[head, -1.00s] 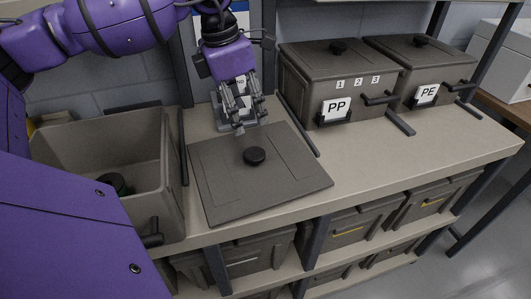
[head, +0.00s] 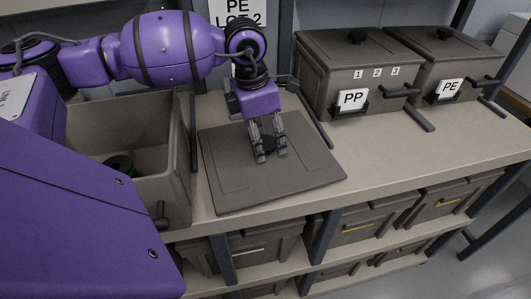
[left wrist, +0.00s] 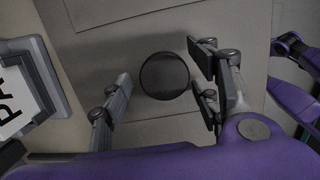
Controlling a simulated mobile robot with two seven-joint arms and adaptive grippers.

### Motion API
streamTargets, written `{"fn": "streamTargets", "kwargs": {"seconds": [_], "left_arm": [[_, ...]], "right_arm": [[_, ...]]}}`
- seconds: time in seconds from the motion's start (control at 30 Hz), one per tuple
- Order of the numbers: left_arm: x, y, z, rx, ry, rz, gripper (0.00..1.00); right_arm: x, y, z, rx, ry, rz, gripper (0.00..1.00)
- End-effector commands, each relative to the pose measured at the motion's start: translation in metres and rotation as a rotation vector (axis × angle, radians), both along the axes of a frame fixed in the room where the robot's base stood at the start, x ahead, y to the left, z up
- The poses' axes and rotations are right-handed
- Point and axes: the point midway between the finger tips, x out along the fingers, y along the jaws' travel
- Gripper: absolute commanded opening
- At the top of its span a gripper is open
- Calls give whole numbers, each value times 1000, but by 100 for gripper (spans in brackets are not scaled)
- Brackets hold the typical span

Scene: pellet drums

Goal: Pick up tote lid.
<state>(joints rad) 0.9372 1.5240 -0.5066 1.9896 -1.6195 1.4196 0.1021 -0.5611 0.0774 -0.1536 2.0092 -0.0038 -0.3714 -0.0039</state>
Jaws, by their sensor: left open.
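The tote lid (head: 245,185) is a flat grey-brown panel lying on the bench between the open tote and the lidded totes. Its round black knob (left wrist: 164,76) shows in the left wrist view and is partly hidden by my fingers in the head view. My left gripper (head: 268,156) points down over the lid, with its fingers on either side of the knob. In the left wrist view the open fingers (left wrist: 160,88) stand apart from the knob, with a gap on both sides. My right gripper is in neither view.
The open tote (head: 178,190) stands left of the lid, with a dark round thing inside. Dark divider bars lie on the bench. Bare bench (head: 400,150) lies right of the lid.

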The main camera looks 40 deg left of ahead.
Motion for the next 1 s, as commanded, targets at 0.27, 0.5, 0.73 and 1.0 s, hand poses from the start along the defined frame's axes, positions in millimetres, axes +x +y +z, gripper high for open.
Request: {"fn": "streamTargets", "kwargs": {"seconds": [0.27,0.5,0.73,1.0], "left_arm": [[0,0,0,0,0,0,34],[0,0,0,0,0,0,3],[0,0,1,0,-1,0,0],[2,1,17,2,-5,0,0]], "right_arm": [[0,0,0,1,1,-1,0],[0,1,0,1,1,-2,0],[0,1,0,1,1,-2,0],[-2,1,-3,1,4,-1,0]]}}
